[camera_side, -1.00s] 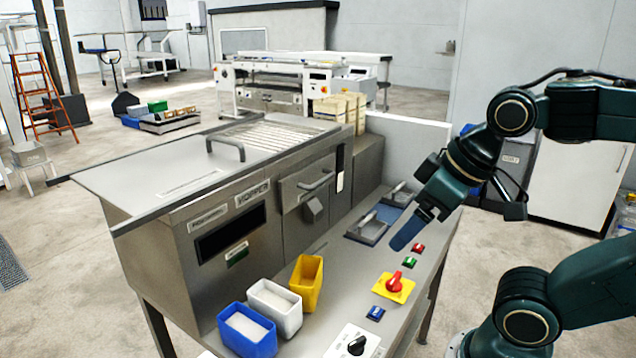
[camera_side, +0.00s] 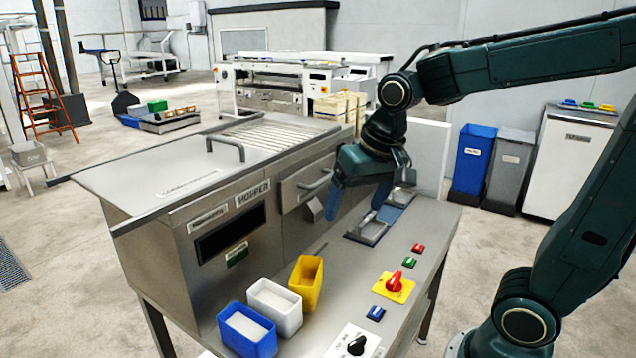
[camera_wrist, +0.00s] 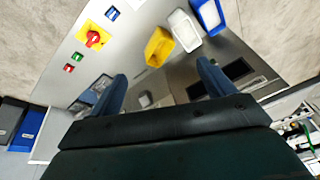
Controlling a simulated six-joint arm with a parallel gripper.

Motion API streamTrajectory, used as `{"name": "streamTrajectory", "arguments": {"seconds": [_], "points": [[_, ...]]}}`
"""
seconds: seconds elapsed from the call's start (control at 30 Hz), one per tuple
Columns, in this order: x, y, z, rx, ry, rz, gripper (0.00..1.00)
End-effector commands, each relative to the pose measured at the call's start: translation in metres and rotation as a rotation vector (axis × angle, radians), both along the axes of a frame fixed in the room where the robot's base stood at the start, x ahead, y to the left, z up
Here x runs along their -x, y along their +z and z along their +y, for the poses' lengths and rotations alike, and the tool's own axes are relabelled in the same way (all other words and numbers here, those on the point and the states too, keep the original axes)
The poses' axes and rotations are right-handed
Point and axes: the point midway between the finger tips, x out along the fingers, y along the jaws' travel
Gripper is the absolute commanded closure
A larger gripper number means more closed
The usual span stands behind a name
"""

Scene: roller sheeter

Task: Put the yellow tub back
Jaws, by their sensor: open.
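The yellow tub (camera_side: 307,283) stands upright on the steel bench, at the right end of a row of three tubs beside the machine front. It also shows in the wrist view (camera_wrist: 159,47), beyond my fingertips. The white tub (camera_side: 275,307) stands next to it, and the blue tub (camera_side: 247,330) is at the left end. My gripper (camera_side: 355,204) is open and empty above the back part of the bench, behind and to the right of the yellow tub and apart from it. Both fingers show in the wrist view (camera_wrist: 160,82).
The hopper machine (camera_side: 240,215) walls the bench's left side. Grey trays (camera_side: 368,229) lie under and beside my gripper. A red knob on a yellow plate (camera_side: 394,288), green and red buttons (camera_side: 411,262), a blue switch (camera_side: 376,313) and a black dial (camera_side: 356,345) line the right edge.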

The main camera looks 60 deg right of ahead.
Motion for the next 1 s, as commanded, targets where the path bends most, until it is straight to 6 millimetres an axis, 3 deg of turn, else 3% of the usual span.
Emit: {"name": "streamTrajectory", "arguments": {"seconds": [0.37, 0.6, 1.0], "points": [[-0.067, -0.041, -0.019, -0.064, -0.259, 0.110, 0.18], [-0.103, -0.079, -0.033, -0.095, -0.426, 0.175, 0.18], [-0.146, -0.150, -0.055, -0.126, -0.675, 0.267, 0.18]]}}
